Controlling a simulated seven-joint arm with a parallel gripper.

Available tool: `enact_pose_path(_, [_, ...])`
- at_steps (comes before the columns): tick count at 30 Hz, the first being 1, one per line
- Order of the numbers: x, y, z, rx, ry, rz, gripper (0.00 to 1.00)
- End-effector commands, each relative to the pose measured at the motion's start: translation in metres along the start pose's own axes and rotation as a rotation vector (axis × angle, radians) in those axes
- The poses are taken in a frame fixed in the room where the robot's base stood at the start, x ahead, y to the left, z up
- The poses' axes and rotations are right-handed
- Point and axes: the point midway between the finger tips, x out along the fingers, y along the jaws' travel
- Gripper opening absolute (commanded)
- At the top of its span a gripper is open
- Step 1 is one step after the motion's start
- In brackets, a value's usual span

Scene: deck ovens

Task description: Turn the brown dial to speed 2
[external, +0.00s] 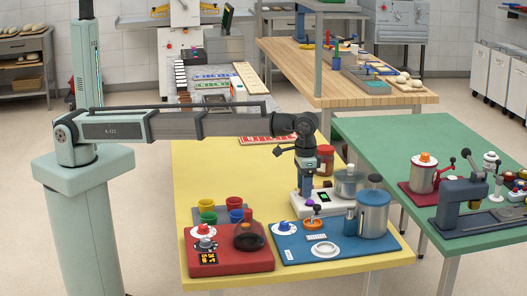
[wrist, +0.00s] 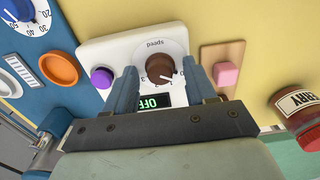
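The brown dial (wrist: 159,68) sits on a white panel (wrist: 95,50) in the wrist view, with the word "speed" and a ring of marks around it. Its white pointer aims to the lower right in the picture. A small display (wrist: 150,101) beside it reads OFF, upside down. My gripper (wrist: 160,72) is open, its two blue fingers on either side of the dial, with a narrow gap showing on each side. In the external view my gripper (external: 306,192) points down over the white appliance (external: 335,208); the dial is hidden there.
A purple button (wrist: 102,77) is on the same panel, left of my fingers. A pink button (wrist: 227,73) on a tan plate is to the right.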

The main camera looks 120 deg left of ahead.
Motion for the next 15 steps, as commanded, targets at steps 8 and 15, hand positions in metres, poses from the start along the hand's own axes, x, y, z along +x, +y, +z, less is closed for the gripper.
enact_pose_path(8, [-0.0002, 0.0, -0.0001, 0.0, 0.0, 0.0, 0.28])
enact_pose_path(15, [-0.0003, 0.0001, 0.0, 0.0, 0.0, 0.0, 0.06])
